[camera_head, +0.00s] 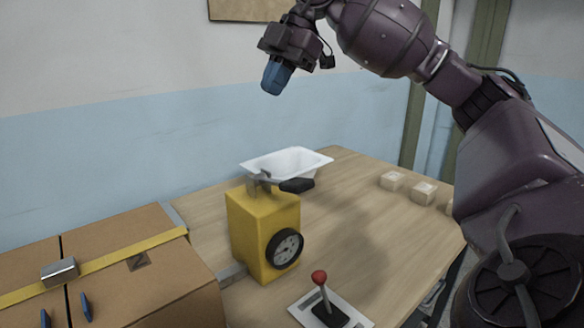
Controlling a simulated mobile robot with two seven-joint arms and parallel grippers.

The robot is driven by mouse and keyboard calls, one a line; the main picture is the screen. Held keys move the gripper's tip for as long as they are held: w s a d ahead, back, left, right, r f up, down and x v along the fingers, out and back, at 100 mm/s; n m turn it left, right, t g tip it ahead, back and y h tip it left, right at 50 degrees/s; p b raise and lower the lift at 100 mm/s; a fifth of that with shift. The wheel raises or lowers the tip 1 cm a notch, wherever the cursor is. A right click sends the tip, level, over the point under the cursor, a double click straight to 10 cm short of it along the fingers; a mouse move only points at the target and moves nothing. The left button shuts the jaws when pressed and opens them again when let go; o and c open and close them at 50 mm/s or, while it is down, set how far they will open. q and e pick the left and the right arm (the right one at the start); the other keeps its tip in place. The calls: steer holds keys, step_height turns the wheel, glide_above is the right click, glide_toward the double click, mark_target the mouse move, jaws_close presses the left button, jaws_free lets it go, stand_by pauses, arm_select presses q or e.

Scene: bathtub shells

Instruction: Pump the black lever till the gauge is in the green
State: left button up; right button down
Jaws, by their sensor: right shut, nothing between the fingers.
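A yellow pump box (263,230) stands on the wooden table. A black lever (297,185) sticks out to the right from a grey bracket on its top, looking roughly level. My right gripper (273,84), with blue fingertips, is shut and empty. It appears high above the lever in the picture, apart from it, against the wall. My left gripper is not in view.
A white tub shell (285,160) is behind the lever. A red-knobbed stick (319,278) on a plate stands in front. A cardboard box (160,265) with a yellow strap is left. Several pale blocks (391,180) are right. The table's middle right is clear.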

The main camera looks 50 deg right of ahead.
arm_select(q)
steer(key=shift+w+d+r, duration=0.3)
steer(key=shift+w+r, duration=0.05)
arm_select(e)
steer(key=s+d+g, duration=0.1)
steer(key=s+d+m+g+h, duration=0.1)
steer(key=d, duration=0.1)
steer(key=s+d+f+m+g, duration=0.1)
steer(key=shift+d+h, duration=0.2)
steer(key=shift+h, duration=0.2)
steer(key=shift+w, duration=0.1)
glide_above(296, 181)
steer(key=w+d, duration=0.1)
step_height(296, 181, down, 10)
steer(key=shift+w+f+b, duration=0.15)
steer(key=shift+b, duration=0.25)
steer(key=shift+s+f, duration=0.25)
steer(key=shift+f, duration=0.5)
steer(key=shift+s+f, duration=0.2)
steer(key=shift+f, duration=0.55)
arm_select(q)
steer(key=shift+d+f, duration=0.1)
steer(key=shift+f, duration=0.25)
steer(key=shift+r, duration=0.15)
arm_select(e)
steer(key=shift+s+f, duration=0.1)
